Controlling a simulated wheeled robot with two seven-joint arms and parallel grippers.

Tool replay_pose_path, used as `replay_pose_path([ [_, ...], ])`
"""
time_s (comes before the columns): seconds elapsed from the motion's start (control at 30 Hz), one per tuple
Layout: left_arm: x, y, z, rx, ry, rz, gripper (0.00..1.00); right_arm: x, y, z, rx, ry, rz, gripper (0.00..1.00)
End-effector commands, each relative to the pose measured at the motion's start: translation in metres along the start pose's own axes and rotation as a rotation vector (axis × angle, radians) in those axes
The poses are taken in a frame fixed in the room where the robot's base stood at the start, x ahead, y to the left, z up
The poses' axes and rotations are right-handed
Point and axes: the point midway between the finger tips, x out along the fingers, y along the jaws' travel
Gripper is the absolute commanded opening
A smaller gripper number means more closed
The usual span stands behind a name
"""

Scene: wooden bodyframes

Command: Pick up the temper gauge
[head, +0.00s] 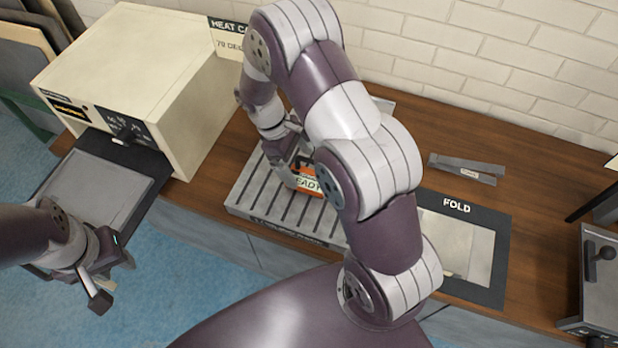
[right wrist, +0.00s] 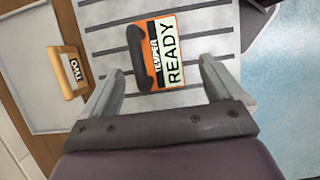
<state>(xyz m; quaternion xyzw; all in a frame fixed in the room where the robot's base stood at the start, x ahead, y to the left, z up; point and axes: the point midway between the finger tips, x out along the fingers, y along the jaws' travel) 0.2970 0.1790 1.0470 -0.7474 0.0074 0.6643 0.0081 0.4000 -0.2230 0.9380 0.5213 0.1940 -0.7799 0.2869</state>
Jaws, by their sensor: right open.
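The temper gauge (head: 308,184) is an orange block with a pale label reading "READY" and a dark handle. It lies on a grey slotted rack (head: 240,197). In the right wrist view the gauge (right wrist: 172,50) shows between and just beyond the fingertips of my right gripper (right wrist: 161,72), which is open and empty. In the head view my right gripper (head: 290,158) is over the gauge, partly hidden by my arm. My left gripper (head: 98,285) hangs at lower left, away from the gauge; its opening is unclear.
A cream heat cabinet (head: 130,60) stands left of the rack. A "FOLD" panel (head: 502,250) and a grey strip tool (head: 465,166) lie to the right. An orange-edged piece marked "TWO" (right wrist: 68,72) shows beside the rack. A brick wall is behind.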

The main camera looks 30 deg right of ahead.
Motion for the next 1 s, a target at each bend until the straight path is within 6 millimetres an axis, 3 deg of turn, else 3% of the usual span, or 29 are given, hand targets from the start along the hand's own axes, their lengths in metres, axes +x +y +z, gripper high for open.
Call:
replay_pose_path([
  [0.3, -0.013, 0.000, -0.001, 0.000, -0.001, 0.000, 0.38, 0.049, 0.004, -0.006, -0.001, -0.001, -0.002, 0.94],
  [0.5, -0.012, 0.000, -0.001, 0.000, -0.001, 0.000, 0.38, 0.051, 0.004, -0.007, 0.000, 0.000, -0.001, 0.94],
  [0.53, -0.012, 0.000, -0.001, 0.000, -0.001, 0.000, 0.38, 0.051, 0.004, -0.007, 0.000, 0.000, -0.001, 0.90],
  [0.57, -0.012, 0.000, -0.001, 0.000, -0.001, 0.000, 0.38, 0.051, 0.004, -0.007, 0.000, 0.000, -0.001, 0.81],
  [0.73, -0.012, 0.000, -0.001, 0.000, -0.001, 0.000, 0.38, 0.051, 0.004, -0.007, 0.000, 0.000, -0.001, 0.25],
  [1.0, -0.012, 0.000, -0.001, 0.000, -0.001, 0.000, 0.38, 0.050, 0.004, -0.007, 0.000, 0.001, 0.000, 0.24],
])
